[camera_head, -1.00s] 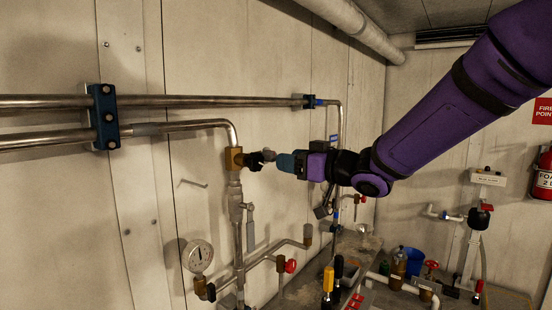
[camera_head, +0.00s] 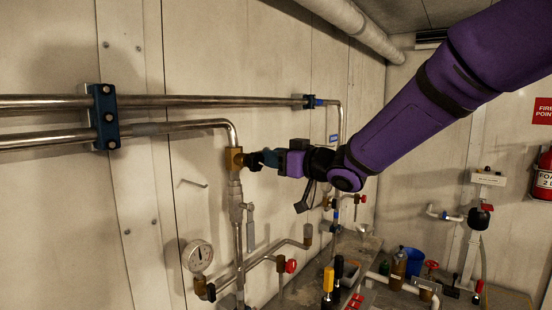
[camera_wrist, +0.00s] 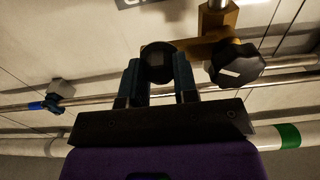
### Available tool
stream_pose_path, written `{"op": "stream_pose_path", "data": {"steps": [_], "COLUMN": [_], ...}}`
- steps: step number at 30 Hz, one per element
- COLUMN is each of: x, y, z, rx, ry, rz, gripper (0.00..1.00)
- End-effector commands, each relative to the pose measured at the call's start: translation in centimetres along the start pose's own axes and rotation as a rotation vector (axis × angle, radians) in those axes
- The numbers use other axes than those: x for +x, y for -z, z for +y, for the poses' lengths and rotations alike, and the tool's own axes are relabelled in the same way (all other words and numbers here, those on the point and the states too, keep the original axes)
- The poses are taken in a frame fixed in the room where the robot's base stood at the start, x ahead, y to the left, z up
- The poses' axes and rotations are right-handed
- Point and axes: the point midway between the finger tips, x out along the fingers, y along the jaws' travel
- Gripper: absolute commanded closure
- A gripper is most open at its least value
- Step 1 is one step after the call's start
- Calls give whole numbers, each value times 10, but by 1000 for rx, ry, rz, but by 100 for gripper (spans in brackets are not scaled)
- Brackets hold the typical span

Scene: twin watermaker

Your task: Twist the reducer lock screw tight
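The brass reducer block (camera_head: 235,160) sits at the pipe bend on the wall, and it also shows at the top of the wrist view (camera_wrist: 218,22). A black lobed knob with a white mark (camera_wrist: 238,64) is on the block. To its left, a round dark screw head (camera_wrist: 159,62) lies at my fingertips. My gripper (camera_head: 258,160) points left at the block. In the wrist view, its two dark teal fingers (camera_wrist: 160,78) stand apart on either side of the round head. Whether they press on it I cannot tell. The screw's shaft is hidden.
Steel pipes (camera_head: 200,101) run along the wall above the block, held by a blue clamp (camera_head: 104,117). A valve handle (camera_head: 250,228) and a pressure gauge (camera_head: 198,256) are below. A bench (camera_head: 300,290) with tools and bottles stands lower right.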

Motion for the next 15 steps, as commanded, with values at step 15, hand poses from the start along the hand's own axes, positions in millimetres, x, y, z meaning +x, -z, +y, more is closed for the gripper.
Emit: {"op": "stream_pose_path", "data": {"steps": [15], "x": [0], "y": [0], "z": [1], "rx": [169], "ry": [-1], "rz": [0], "gripper": [96]}}
